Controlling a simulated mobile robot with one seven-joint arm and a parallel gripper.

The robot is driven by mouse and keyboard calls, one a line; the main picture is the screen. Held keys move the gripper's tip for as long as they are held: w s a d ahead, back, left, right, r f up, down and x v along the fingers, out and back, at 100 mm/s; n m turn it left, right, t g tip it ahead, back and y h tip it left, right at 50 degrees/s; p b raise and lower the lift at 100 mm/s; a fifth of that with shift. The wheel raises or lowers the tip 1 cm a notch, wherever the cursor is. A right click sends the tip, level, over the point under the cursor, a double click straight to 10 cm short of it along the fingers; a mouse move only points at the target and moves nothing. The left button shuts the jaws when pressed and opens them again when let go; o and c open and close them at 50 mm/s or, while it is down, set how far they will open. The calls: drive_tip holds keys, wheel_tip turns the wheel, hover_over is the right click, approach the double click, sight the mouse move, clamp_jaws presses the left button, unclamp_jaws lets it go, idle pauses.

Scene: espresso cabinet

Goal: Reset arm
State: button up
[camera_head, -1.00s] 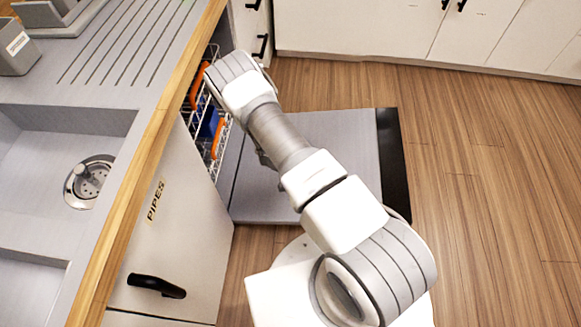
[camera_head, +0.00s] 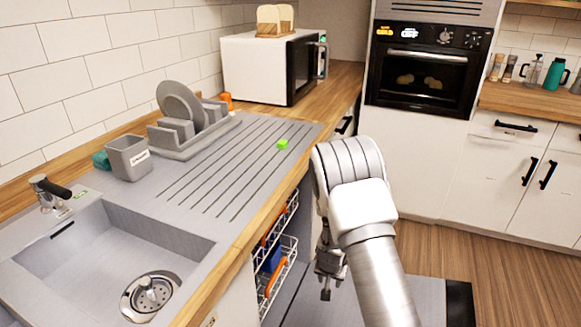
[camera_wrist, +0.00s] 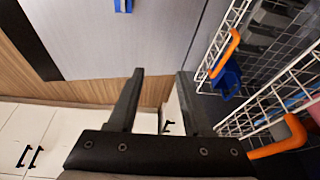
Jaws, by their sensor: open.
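My gripper (camera_head: 327,275) hangs over the lowered dishwasher door (camera_head: 400,300), to the right of the racks. In the wrist view its two dark fingers (camera_wrist: 158,95) are apart with nothing between them. The open dishwasher shows white wire racks (camera_head: 284,250) with orange handles (camera_head: 274,290); the racks are also at the right of the wrist view (camera_wrist: 285,85). A blue item (camera_head: 271,260) sits in the racks. My forearm hides part of the door.
The counter's wooden edge (camera_head: 245,240) runs close to the left of my arm. On the counter are a sink (camera_head: 110,250), a dish rack (camera_head: 190,135) and a small green block (camera_head: 282,144). Cabinets and an oven (camera_head: 425,70) stand behind; floor is clear at the right.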

drive_tip(key=s+a+r+n+t+y, duration=0.1)
drive_tip(key=s+r, duration=0.3)
drive_tip(key=r, duration=1)
drive_tip(key=s+a+r+n+y, duration=0.15)
drive_tip(key=s+r, duration=0.25)
drive_tip(key=r, duration=1.1)
drive_tip(key=s+d+r+n+h, duration=0.1)
drive_tip(key=s+d+r, duration=0.1)
drive_tip(key=s+r, duration=0.35)
drive_tip(key=s+d+r, duration=0.1)
drive_tip(key=s+r, duration=0.1)
drive_tip(key=s, duration=0.7)
drive_tip(key=s+d+r+n+h, duration=0.1)
drive_tip(key=s+d+r, duration=0.1)
drive_tip(key=s+r, duration=0.35)
wheel_tip(320, 180, up, 14)
drive_tip(key=s+p, duration=0.1)
drive_tip(key=p, duration=1.4)
drive_tip(key=shift+s+t+p, duration=0.4)
drive_tip(key=shift+f+m+y, duration=0.15)
drive_tip(key=shift+m+y, duration=0.1)
drive_tip(key=shift+m, duration=0.1)
